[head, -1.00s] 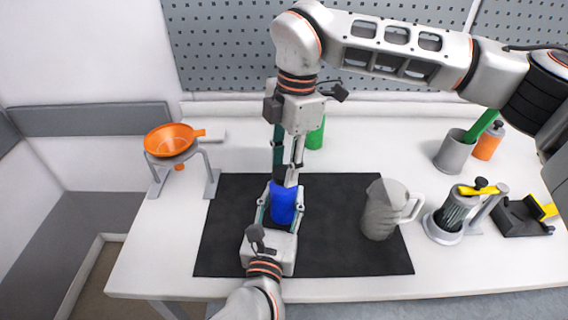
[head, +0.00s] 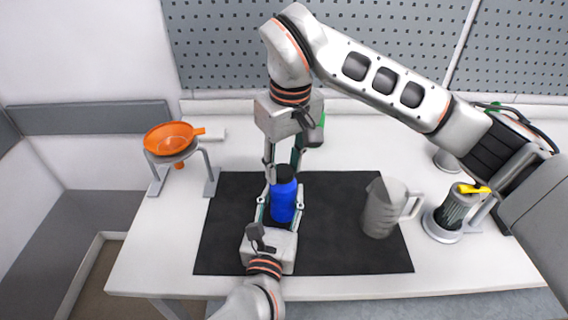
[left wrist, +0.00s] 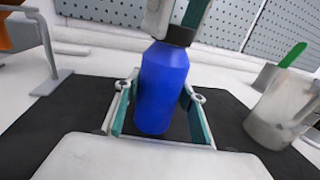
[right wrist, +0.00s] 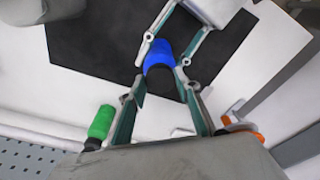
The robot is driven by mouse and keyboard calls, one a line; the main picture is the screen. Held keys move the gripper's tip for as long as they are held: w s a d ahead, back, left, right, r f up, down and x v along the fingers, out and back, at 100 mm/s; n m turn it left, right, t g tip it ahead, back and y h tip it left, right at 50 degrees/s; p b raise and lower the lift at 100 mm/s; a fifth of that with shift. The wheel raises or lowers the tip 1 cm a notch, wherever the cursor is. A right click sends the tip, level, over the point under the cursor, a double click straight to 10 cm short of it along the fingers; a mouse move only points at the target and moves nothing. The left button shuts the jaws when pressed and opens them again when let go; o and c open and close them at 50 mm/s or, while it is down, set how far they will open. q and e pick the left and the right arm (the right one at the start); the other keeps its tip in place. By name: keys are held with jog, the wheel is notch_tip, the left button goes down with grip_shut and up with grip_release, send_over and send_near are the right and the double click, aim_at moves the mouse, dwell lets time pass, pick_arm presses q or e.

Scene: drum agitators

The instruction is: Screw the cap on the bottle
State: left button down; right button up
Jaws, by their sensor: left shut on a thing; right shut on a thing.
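The blue bottle (head: 283,204) stands upright on the black mat (head: 340,245). My left gripper (head: 282,208) is shut on its body from the front; the left wrist view shows the bottle (left wrist: 162,92) between its fingers. The black cap (head: 285,173) sits at the top of the bottle. My right gripper (head: 284,170) comes from above and is shut on the cap. The right wrist view shows the dark cap (right wrist: 160,82) between the fingers, against the blue bottle (right wrist: 157,55). The thread between cap and bottle is hidden, so I cannot tell how tightly it sits.
A grey pitcher (head: 382,210) stands at the mat's right side. Right of it is a grey holder with a dark ribbed part (head: 449,213). An orange funnel (head: 168,137) rests on a stand at the left. A green object (head: 317,131) stands behind my right gripper.

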jog(key=shift+m, duration=0.4)
jog(key=o, duration=0.7)
jog(key=shift+d, duration=0.1)
jog(key=shift+r, duration=2.25)
jog(key=shift+c, duration=0.3)
